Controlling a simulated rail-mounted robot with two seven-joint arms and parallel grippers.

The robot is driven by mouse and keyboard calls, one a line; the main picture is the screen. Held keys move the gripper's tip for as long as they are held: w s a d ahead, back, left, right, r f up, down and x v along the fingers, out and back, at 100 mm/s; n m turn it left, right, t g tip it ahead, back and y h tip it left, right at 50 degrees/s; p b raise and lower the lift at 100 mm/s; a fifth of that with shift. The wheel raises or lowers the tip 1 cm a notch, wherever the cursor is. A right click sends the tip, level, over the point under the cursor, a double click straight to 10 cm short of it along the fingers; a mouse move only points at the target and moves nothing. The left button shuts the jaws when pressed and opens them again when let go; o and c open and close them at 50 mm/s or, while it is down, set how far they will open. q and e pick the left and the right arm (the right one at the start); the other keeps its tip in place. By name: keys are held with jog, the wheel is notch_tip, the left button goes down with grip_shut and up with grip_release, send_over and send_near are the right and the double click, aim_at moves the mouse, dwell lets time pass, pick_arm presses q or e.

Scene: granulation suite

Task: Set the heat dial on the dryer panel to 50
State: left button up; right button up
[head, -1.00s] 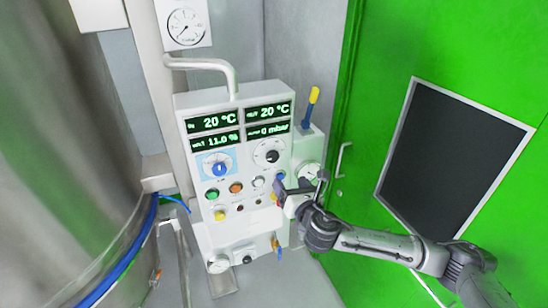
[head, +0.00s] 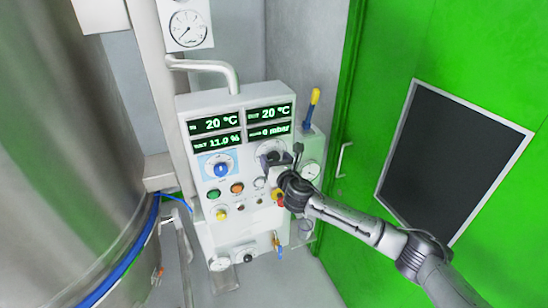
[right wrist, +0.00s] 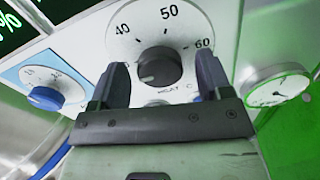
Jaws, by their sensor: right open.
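The dryer panel (head: 182,112) is a white box with four green displays. The heat dial (right wrist: 159,66) is a dark round knob on a white scale marked 40, 50 and 60 in the right wrist view. My right gripper (right wrist: 158,80) is open, with one finger on each side of the dial in that view; I cannot tell whether they touch it. In the head view my right gripper (head: 276,159) is in front of the dial's lower part, hiding the knob. The dial's pointer mark is not clear. My left gripper is not in view.
A blue knob (head: 221,169) on a blue plate sits left of the heat dial. Push buttons, including a green one (head: 213,194), lie below. A gauge (right wrist: 275,91) is on the right. A steel vessel (head: 70,150) stands left, and a green door (head: 385,70) right.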

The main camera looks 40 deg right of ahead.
jog(key=shift+w+d, duration=0.15)
jog(key=shift+w, duration=0.45)
jog(key=c, duration=0.9)
